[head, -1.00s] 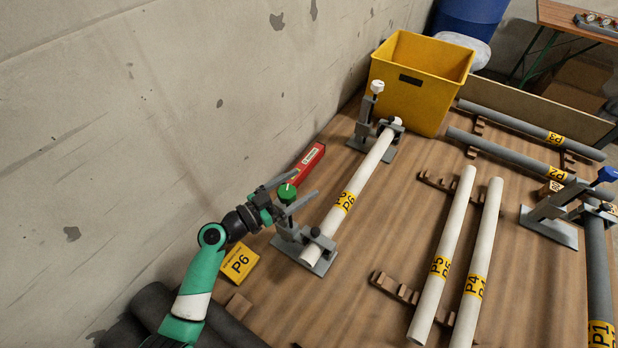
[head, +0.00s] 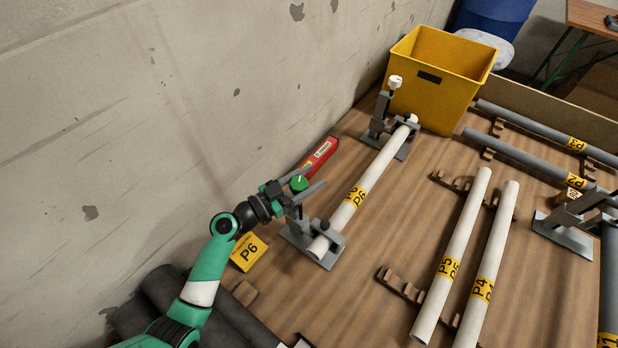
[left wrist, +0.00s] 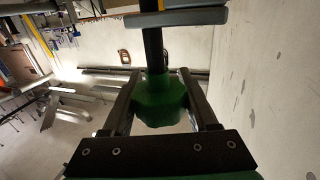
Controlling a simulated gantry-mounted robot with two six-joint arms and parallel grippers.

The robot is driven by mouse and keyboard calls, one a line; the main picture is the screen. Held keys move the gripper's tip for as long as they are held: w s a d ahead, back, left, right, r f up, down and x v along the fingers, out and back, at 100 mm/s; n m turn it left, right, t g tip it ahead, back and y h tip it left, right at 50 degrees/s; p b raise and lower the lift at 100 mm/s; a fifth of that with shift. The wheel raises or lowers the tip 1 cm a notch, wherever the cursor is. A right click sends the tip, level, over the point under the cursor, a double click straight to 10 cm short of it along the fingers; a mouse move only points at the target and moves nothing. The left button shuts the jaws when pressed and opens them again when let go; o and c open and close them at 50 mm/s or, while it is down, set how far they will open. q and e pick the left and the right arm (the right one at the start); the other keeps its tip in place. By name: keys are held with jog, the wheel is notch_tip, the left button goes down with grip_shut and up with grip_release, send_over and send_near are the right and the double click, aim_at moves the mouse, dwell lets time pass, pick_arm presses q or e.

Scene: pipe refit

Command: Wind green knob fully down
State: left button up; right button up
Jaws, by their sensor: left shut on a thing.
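The green knob (head: 299,184) stands on top of the near clamp (head: 297,226), at the near end of the white pipe P6 (head: 371,180). My left gripper (head: 305,184) is shut on the knob, with one finger on each side of it. In the left wrist view the knob (left wrist: 160,101) sits between the two fingers (left wrist: 160,104), on a dark spindle (left wrist: 154,50). The spindle's lower part and its gap to the pipe are hard to see in the head view. My right gripper is not in view.
A far clamp with a white knob (head: 395,82) holds the pipe's other end. A red box (head: 318,156) lies near the wall and a yellow P6 sign (head: 249,251) beside my left arm. A yellow bin (head: 437,78) stands at the back. Pipes P5 (head: 450,262) and P4 (head: 485,280) lie to the right.

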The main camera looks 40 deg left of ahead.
pick_arm(q)
jog(key=shift+a+n+y+p, duration=0.15)
jog(key=shift+n+y+p, duration=0.45)
jog(key=shift+y, duration=0.5)
jog(key=n+y+p, duration=0.2)
jog(key=y+p, duration=0.1)
jog(key=p, duration=0.1)
jog(key=a+n+g+y+p, duration=0.1)
jog(key=n+y+p, duration=0.2)
jog(key=y+p, duration=0.1)
jog(key=n+g+y+p, duration=0.1)
jog(key=n+y+p, duration=0.1)
jog(key=y+p, duration=0.1)
jog(key=shift+a+r+y+p, duration=0.15)
jog(key=shift+a+y+p, duration=0.25)
jog(key=shift+p, duration=0.45)
jog(key=shift+s+a+n+g+y, duration=0.15)
jog(key=shift+n+g+y, duration=0.25)
jog(key=shift+n+y, duration=0.2)
jog(key=shift+s+a+n+g+y, duration=0.1)
jog(key=shift+n+g+y, duration=0.3)
jog(key=shift+n+y, duration=0.15)
jog(key=o, duration=1.4)
jog(key=shift+c, duration=0.2)
jog(key=shift+s, duration=0.1)
